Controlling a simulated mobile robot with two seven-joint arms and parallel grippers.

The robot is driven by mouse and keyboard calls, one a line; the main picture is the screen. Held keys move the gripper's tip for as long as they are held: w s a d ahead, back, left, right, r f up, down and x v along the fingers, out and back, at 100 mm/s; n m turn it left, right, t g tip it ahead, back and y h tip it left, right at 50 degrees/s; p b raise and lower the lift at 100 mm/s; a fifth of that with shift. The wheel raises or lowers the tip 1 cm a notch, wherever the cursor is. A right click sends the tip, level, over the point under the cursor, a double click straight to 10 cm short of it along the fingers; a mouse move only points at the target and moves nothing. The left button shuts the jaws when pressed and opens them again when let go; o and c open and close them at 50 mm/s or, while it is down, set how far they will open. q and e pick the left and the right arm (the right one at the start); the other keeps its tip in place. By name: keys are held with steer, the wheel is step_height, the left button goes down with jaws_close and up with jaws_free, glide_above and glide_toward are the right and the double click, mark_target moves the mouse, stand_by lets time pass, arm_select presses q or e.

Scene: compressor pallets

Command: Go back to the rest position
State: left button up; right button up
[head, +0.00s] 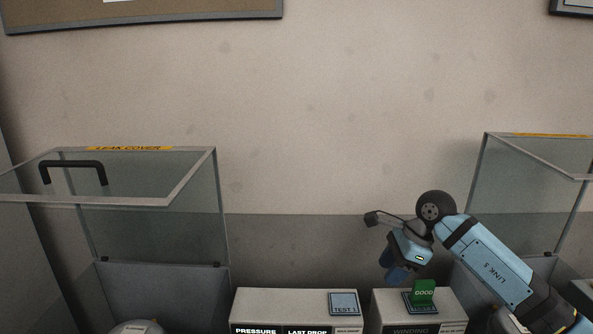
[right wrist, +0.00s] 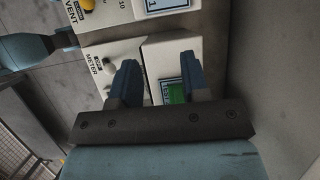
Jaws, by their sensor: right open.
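My right gripper (head: 397,273) hangs fingers down at the right of the head view, above and beside the winding meter box (head: 395,327). In the right wrist view its two blue fingers (right wrist: 158,66) stand apart with nothing held between them. A green GOOD card (head: 424,292) stands upright on the display on top of the winding box. A green patch on that display also shows between the fingers in the right wrist view (right wrist: 176,92). My left gripper is in neither view.
A glass leak cover (head: 160,190) with a black handle stands open at the left. A similar glass cover (head: 540,190) stands at the right behind my arm. A pressure test box (head: 290,302) sits between them. The wall space above is clear.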

steer(key=s+a+r+m+t+y, duration=0.2)
steer(key=s+a+m+t+y, duration=0.15)
steer(key=a+y, duration=0.35)
steer(key=s+a+r+m+t+y, duration=0.2)
steer(key=s+a+r+m+y, duration=0.1)
steer(key=s+a+m+y, duration=0.3)
steer(key=d+m+t+h, duration=0.45)
steer(key=m+t, duration=0.25)
steer(key=m, duration=0.4)
steer(key=d+m+t+h, duration=0.3)
steer(key=m+t+h, duration=0.2)
steer(key=m+t, duration=0.45)
steer(key=s+d+f+m+g+h, duration=0.65)
steer(key=d+f+m+h, duration=0.2)
steer(key=f+m, duration=0.4)
steer(key=s+f+m+g, duration=0.5)
steer(key=s+g, duration=0.1)
steer(key=s, duration=0.5)
steer(key=s+f+m+g, duration=0.45)
steer(key=s+g, duration=0.25)
steer(key=s, duration=0.4)
steer(key=w+a+f+t+y+p, duration=0.1)
steer(key=w+a+f+t+p, duration=0.1)
steer(key=f, duration=0.3)
steer(key=w+a+f+n+t+y+p, duration=0.1)
steer(key=w+a+f+t+y+p, duration=0.1)
steer(key=w+a+f+t, duration=0.1)
steer(key=shift+w+a+f+t+p, duration=0.35)
steer(key=shift+a+f+t, duration=0.25)
steer(key=shift+f+t, duration=0.4)
